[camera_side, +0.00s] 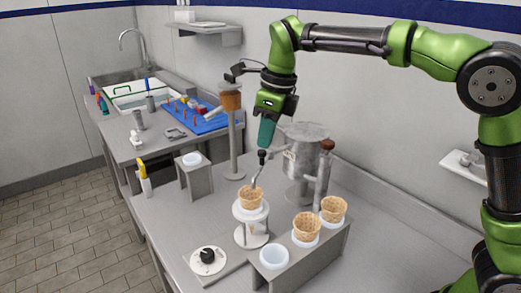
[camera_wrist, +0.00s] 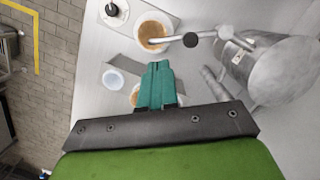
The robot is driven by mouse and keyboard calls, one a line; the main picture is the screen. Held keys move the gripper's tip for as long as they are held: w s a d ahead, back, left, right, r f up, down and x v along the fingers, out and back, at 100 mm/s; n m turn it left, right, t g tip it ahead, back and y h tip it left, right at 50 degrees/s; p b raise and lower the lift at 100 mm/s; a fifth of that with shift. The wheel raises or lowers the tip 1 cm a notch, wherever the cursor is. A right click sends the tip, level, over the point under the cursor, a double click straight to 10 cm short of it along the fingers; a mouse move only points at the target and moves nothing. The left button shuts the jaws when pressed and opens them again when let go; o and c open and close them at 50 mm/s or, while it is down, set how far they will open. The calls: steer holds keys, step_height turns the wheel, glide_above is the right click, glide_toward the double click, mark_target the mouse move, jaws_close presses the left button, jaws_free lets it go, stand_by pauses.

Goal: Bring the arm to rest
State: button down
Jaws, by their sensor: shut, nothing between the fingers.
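My gripper (camera_side: 265,142) hangs pointing down over the counter in the side view, its teal fingers together and empty. The closed fingers also show in the wrist view (camera_wrist: 160,68). In the side view the fingertips are close above a black knob (camera_side: 262,154) of the metal dispenser; whether they touch is unclear. A waffle cone (camera_side: 250,195) stands upright in a round white stand under the spout.
The steel dispenser tank (camera_side: 304,165) stands just right of my gripper. Two more cones (camera_side: 306,227) (camera_side: 333,209) and an empty white ring (camera_side: 273,257) sit on a grey rack. A post with an orange-brown container (camera_side: 231,101) stands left. A dial (camera_side: 208,256) lies in front.

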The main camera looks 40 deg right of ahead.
step_height(320, 180, up, 2)
steer(key=shift+s+d, duration=0.1)
steer(key=shift+s, duration=0.05)
stand_by(0.3)
